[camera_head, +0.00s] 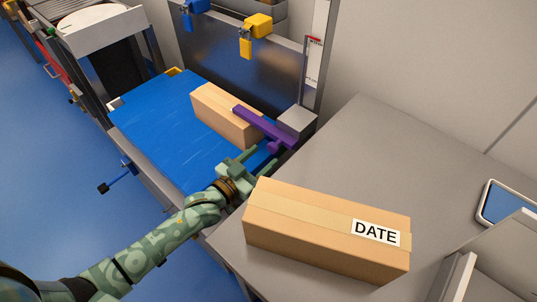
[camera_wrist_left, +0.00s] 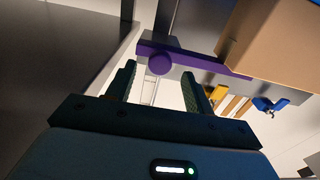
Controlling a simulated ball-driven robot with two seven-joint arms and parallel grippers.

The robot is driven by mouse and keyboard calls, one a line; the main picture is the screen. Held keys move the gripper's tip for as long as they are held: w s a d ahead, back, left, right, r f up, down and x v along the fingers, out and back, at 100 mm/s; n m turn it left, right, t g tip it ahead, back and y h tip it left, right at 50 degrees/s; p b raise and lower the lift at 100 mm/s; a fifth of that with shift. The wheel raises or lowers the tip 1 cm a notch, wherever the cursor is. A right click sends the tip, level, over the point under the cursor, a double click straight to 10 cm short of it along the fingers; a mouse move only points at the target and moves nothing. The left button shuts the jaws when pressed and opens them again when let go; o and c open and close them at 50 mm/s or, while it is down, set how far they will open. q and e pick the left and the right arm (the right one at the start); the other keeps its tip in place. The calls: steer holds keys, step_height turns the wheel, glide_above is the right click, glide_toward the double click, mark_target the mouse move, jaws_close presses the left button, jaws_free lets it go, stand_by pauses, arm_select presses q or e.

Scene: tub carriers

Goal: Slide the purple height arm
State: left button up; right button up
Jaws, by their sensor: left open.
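The purple height arm (camera_head: 262,126) reaches from the grey block by the upright post over the top of a cardboard box (camera_head: 222,117) on the blue bed. In the left wrist view the purple arm (camera_wrist_left: 195,59) shows with a round purple knob (camera_wrist_left: 161,64) at its near side. My left gripper (camera_head: 262,160) is beside the knob end, just in front of it. In the left wrist view the fingers (camera_wrist_left: 160,85) are open, with the knob ahead between them and nothing gripped. Contact with the knob cannot be told. My right gripper is not in view.
A taped box labelled DATE (camera_head: 325,228) lies on the grey table (camera_head: 365,140), right of my left wrist. An upright scale (camera_head: 316,55) stands behind the purple arm. Blue (camera_head: 192,10) and yellow (camera_head: 255,28) clamps sit on the back metal plate. A tablet (camera_head: 507,202) lies at the right.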

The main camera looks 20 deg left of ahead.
arm_select(q)
steer(key=shift+b+x, duration=0.3)
steer(key=shift+x, duration=1.15)
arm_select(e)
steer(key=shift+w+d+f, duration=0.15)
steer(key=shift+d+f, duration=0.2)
arm_select(q)
jaws_close()
steer(key=shift+r, duration=0.3)
step_height(320, 180, up, 19)
steer(key=p, duration=1.7)
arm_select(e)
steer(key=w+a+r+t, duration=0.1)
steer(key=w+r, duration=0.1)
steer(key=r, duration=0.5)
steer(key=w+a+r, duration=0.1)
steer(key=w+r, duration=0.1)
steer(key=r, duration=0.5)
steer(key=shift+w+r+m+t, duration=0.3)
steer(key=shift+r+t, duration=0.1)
arm_select(q)
steer(key=shift+w, duration=0.1)
jaws_free()
steer(key=shift+r, duration=0.1)
